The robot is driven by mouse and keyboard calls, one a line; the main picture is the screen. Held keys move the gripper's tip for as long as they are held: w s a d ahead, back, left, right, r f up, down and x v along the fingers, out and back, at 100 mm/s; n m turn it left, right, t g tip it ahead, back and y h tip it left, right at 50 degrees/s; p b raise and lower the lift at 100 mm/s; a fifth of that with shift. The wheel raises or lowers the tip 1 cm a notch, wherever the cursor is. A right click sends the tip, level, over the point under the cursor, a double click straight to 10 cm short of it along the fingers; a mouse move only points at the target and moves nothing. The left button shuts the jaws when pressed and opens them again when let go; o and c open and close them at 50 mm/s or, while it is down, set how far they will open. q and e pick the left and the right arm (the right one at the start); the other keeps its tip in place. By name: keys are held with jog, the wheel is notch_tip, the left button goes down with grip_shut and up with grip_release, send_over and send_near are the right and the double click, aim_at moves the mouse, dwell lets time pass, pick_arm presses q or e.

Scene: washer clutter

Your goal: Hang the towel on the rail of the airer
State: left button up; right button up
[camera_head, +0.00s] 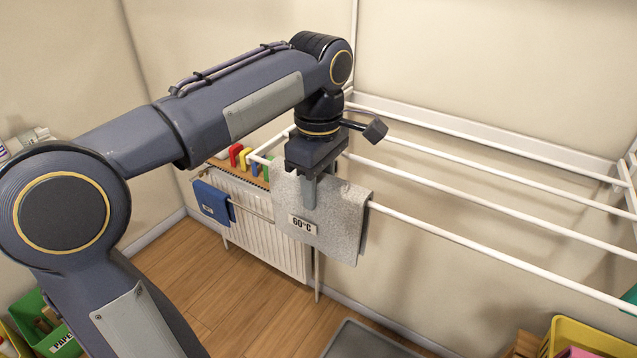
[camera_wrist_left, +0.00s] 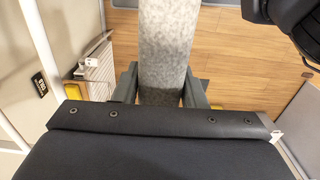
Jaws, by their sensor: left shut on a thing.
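The grey towel (camera_head: 345,215) with a "60°C" label lies over the front rail (camera_head: 480,248) of the white airer, near that rail's left part. One layer hangs in front of the rail and another edge shows behind it. My left gripper (camera_head: 308,195) points down at the towel and is shut on it. In the left wrist view the towel (camera_wrist_left: 165,45) runs between the two fingers of the gripper (camera_wrist_left: 160,95). The fingers hide part of the towel. My right gripper is not in view.
A white radiator (camera_head: 262,232) stands behind, with a blue cloth (camera_head: 212,201) on its bar and coloured items (camera_head: 245,158) above. A yellow crate (camera_head: 590,338) is at lower right, a green bin (camera_head: 40,325) at lower left. A grey mat (camera_head: 368,340) lies on the floor. The airer's other rails are bare.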

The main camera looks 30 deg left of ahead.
pick_arm(q)
jog(key=o, duration=1.1)
jog(key=shift+c, duration=0.2)
notch_tip(320, 180, up, 8)
jog(key=shift+f+p, duration=0.1)
jog(key=shift+p, duration=0.75)
